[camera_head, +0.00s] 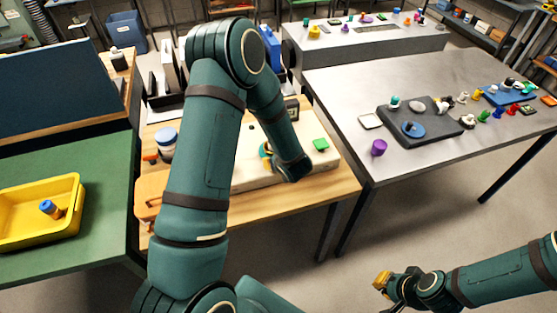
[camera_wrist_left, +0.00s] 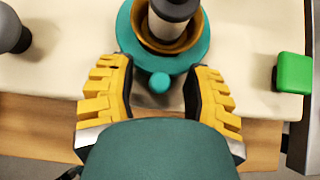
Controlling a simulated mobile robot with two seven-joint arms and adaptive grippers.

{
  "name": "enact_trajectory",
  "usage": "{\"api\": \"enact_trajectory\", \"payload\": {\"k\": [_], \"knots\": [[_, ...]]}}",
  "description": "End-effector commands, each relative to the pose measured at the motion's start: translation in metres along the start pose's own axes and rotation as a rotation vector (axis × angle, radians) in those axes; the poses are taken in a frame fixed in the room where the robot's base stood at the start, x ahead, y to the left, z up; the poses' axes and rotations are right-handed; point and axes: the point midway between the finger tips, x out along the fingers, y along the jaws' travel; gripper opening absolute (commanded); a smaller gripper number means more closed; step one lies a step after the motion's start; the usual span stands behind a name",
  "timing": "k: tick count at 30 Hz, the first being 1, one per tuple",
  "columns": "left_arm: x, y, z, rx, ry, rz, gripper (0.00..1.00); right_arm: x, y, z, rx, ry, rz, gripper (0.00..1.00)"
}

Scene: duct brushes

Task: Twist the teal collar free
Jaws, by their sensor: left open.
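The teal collar (camera_wrist_left: 126,38) shows at the top of the left wrist view, with a small round teal knob (camera_wrist_left: 160,82) on its near side. It encircles a brown-gold ring (camera_wrist_left: 151,40) and a dark and pale post (camera_wrist_left: 174,10), cut off by the frame edge. My left gripper (camera_wrist_left: 158,97) is open, its yellow fingers on either side of the knob; I cannot tell whether they touch the collar. My right gripper (camera_head: 383,282) is over the floor at lower right.
A green block (camera_wrist_left: 294,73) lies right of the collar; it also shows in the head view (camera_head: 320,145). A dark grey rounded thing (camera_wrist_left: 12,32) is at left. A yellow tray (camera_head: 72,190) sits on the green table. Several small items crowd the grey right table (camera_head: 345,88).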

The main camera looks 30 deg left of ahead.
Motion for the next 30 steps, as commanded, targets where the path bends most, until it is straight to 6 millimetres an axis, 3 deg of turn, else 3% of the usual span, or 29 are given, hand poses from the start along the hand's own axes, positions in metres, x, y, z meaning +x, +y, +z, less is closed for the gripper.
{"api": "enact_trajectory", "payload": {"k": [6, 10, 11, 30], "knots": [[0.0, -0.0001, 0.0001, 0.0, 0.0, 0.0, 0.53, -0.0001, 0.0, 0.0, 0.0, 0.0, 0.0, 0.0], [-0.0001, -0.0002, 0.0, 0.0, 0.0, 0.0, 0.07, -0.0001, 0.0, 0.0, 0.0, 0.0, 0.0, 0.0], [-0.0002, -0.0002, 0.0001, 0.0, 0.0, 0.0, 0.0, -0.0001, 0.0, 0.0, 0.0, 0.0, 0.0, 0.0], [0.0006, -0.0079, -0.0002, -0.075, -0.001, 0.073, 0.0, 0.0032, 0.0012, 0.0013, -0.001, -0.002, 0.0, 0.0]]}}
